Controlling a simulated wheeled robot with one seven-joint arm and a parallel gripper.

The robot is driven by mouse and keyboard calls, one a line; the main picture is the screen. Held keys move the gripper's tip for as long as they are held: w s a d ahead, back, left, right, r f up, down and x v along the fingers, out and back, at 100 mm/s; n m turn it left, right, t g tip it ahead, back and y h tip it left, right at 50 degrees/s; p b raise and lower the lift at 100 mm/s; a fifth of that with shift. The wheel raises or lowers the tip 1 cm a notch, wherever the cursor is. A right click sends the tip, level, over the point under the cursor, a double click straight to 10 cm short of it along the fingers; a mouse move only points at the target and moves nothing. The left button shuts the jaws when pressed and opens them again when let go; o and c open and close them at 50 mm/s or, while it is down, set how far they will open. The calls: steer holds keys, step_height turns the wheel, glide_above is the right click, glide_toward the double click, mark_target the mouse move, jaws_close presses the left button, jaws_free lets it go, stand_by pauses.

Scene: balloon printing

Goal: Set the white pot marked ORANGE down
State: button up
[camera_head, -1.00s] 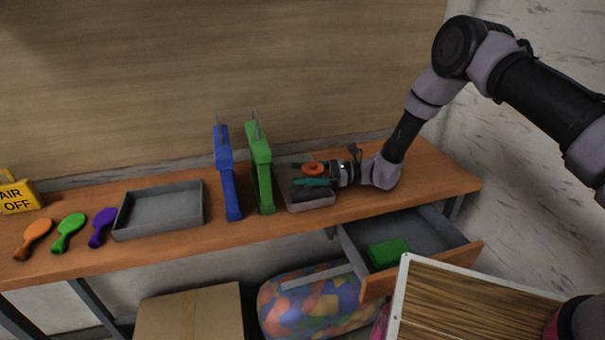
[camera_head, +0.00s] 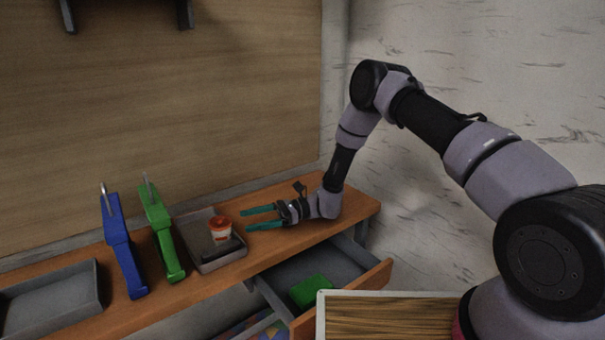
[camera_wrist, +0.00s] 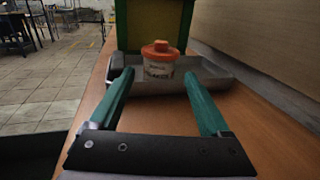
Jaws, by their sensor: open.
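The white pot (camera_head: 220,231) with an orange lid stands upright in the small grey tray (camera_head: 208,264) on the wooden bench. In the wrist view the pot (camera_wrist: 158,69) shows its orange lid and a label too small to read surely. My gripper (camera_head: 245,219) is open and empty, to the right of the pot and apart from it. In the wrist view its two teal fingers (camera_wrist: 158,88) point toward the pot, with a clear gap before it. A dark item lies in the tray in front of the pot.
A green upright device (camera_head: 162,236) and a blue one (camera_head: 122,250) stand left of the tray. Another grey tray (camera_head: 50,296) lies farther left. Below, an open drawer (camera_head: 375,280) holds a green block (camera_head: 311,291). The bench right of the tray is clear around my gripper.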

steer(key=d+r+n+t+h, duration=0.2)
steer(key=d+r+n+h, duration=0.2)
steer(key=d+r, duration=0.7)
steer(key=d+r+n+t+h, duration=0.1)
steer(key=d+r+n+h, duration=0.2)
steer(key=d+r, duration=0.75)
steer(key=s+d+r+n+t+h, duration=0.1)
steer(key=s+d+r+t+h, duration=0.2)
steer(key=s+d+r+t, duration=0.3)
steer(key=s+d+r+t+h, duration=0.4)
steer(key=s+d+r, duration=0.4)
steer(key=d+r, duration=0.3)
steer(key=d+t, duration=0.1)
steer(key=d, duration=0.3)
steer(key=shift+s+r+n+t, duration=0.4)
